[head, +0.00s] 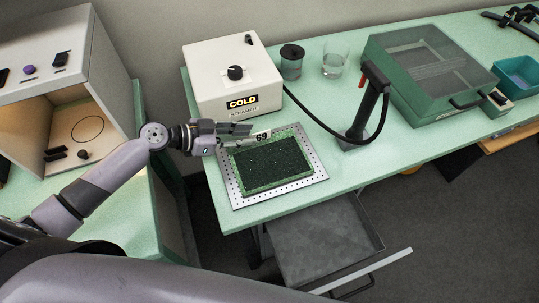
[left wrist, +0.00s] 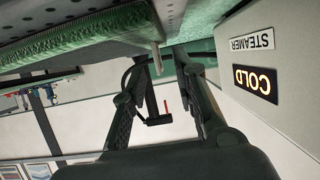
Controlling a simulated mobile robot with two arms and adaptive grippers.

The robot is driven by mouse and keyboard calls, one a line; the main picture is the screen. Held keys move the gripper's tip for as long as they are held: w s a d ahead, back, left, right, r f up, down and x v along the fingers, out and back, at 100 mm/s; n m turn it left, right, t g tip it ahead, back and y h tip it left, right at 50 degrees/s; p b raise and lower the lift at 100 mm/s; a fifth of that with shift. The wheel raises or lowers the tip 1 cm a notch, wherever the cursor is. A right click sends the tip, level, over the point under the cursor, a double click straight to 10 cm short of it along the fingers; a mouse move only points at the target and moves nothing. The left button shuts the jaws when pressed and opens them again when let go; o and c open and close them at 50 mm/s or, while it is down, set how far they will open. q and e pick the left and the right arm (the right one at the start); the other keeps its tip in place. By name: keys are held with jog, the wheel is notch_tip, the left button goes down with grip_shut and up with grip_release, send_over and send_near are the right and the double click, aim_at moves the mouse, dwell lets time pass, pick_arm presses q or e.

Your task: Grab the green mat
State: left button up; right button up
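The green mat (head: 268,164) is a dark green, speckled rectangle with a lighter green rim, lying flat on a perforated metal plate (head: 306,190) on the table. A tag with "69" (head: 262,136) shows at its far edge. My left gripper (head: 238,138) is low at the mat's far left corner, fingers pointing right. I see no clear grip on the mat; contact cannot be told. My right gripper is not in view.
A white steamer (head: 228,82) reading "COLD" stands close behind my left gripper. A hose runs from it to a black stand (head: 364,110) right of the plate. A green lidded box (head: 430,75) is farther right. A grey drawer or tray (head: 320,240) sits below the table edge.

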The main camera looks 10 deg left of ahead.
aim_at(261, 134)
pick_arm(q)
jog(key=d+p, duration=0.1)
jog(key=w+d+p, duration=0.2)
jog(key=shift+w+d+f, duration=0.2)
jog(key=shift+d+f, duration=0.15)
jog(key=shift+w+d+f, duration=0.15)
jog(key=shift+d, duration=0.05)
jog(key=shift+f, duration=0.1)
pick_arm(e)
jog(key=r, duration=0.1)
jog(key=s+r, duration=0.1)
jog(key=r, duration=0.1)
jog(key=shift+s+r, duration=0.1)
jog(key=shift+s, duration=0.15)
pick_arm(q)
jog(key=shift+c, duration=0.2)
jog(key=c, duration=0.6)
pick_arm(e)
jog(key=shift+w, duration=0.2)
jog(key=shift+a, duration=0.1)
